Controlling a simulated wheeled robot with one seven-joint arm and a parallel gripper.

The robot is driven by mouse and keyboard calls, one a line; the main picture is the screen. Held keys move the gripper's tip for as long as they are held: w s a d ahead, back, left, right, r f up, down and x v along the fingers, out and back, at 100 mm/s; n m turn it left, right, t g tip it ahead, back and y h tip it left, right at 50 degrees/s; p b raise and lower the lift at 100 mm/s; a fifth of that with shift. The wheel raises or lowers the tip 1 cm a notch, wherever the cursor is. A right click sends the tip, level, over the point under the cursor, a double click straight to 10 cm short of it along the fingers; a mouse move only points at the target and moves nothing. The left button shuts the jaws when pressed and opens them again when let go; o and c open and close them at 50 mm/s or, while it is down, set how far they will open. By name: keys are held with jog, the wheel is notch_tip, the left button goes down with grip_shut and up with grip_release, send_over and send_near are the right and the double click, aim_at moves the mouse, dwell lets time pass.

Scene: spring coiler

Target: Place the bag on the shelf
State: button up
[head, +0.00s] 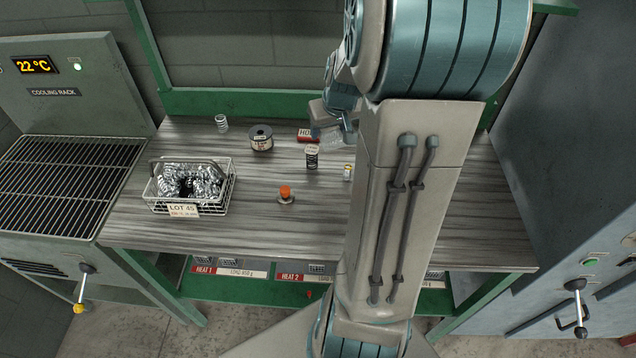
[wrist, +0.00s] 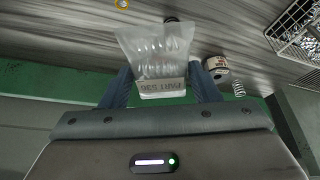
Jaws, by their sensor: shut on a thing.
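A clear plastic bag of coiled springs (wrist: 155,50) with a printed label along one edge is between the fingers of my gripper (wrist: 163,84) in the wrist view. The fingers are shut on the labelled edge, and the text appears upside down. In the head view my gripper (head: 337,112) is over the back of the workbench, largely hidden by my arm. A green lower shelf (head: 235,288) runs under the bench; a green ledge (head: 555,6) shows at the top right. I cannot tell which shelf is meant.
A cooling rack (head: 60,190) is left; a grey cabinet (head: 570,150) is right. The bench front is clear.

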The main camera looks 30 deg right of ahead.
notch_tip(320, 180, down, 4)
jog(key=b, duration=0.3)
jog(key=shift+f, duration=0.2)
send_over(285, 172)
jog(key=s, duration=0.2)
jog(key=f, duration=0.6)
jog(key=shift+w+a+f, duration=0.15)
jog(key=shift+w+f, duration=0.1)
jog(key=shift+f, duration=2.15)
jog(key=shift+f, duration=0.25)
jog(key=o, duration=1.1)
jog(key=shift+r, duration=0.1)
